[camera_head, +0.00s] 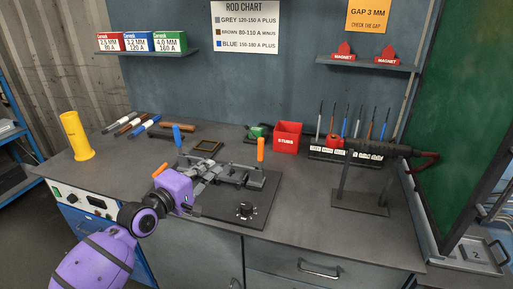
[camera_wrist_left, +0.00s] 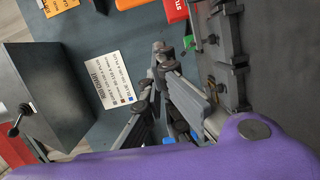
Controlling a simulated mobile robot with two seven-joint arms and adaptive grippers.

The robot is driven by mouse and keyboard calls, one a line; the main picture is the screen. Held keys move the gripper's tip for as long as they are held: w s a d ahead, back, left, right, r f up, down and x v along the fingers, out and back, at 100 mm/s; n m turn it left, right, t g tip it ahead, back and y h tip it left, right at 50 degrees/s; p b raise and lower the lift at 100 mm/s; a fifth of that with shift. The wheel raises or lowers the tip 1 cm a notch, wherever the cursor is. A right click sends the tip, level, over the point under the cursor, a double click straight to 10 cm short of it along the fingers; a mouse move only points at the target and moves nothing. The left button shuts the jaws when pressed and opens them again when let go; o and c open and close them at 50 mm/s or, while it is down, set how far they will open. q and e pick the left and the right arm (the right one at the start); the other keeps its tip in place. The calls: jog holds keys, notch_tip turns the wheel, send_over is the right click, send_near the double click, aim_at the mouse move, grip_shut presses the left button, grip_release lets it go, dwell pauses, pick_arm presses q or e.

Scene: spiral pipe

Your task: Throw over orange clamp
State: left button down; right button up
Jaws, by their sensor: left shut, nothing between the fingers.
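A welding fixture on a dark base plate (camera_head: 225,212) sits on the bench, with clamps along its metal bars. An upright orange clamp handle (camera_head: 261,148) stands at its right end. A second orange handle (camera_head: 160,169) leans at its left end, partly behind my arm. A blue handle (camera_head: 177,136) stands behind. My left gripper (camera_head: 213,168) reaches over the fixture's left part from the front. In the left wrist view its fingers (camera_wrist_left: 163,62) are shut and empty, beside the fixture's dark bar (camera_wrist_left: 230,55). Whether they touch it I cannot tell. My right gripper is out of view.
A red stubs bin (camera_head: 287,137) and a rod rack (camera_head: 345,152) stand behind the fixture. A torch stand (camera_head: 360,196) is at the right. A yellow tube (camera_head: 76,138) and several rods (camera_head: 138,127) are at the left.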

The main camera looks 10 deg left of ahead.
aim_at(261, 152)
pick_arm(q)
jog(key=w+d+r+p, duration=0.1)
jog(key=w+d+r, duration=0.1)
jog(key=w+d, duration=0.6)
jog(key=shift+w+r+m, duration=0.3)
jog(key=shift+w+r, duration=0.05)
jog(key=shift+w, duration=1.15)
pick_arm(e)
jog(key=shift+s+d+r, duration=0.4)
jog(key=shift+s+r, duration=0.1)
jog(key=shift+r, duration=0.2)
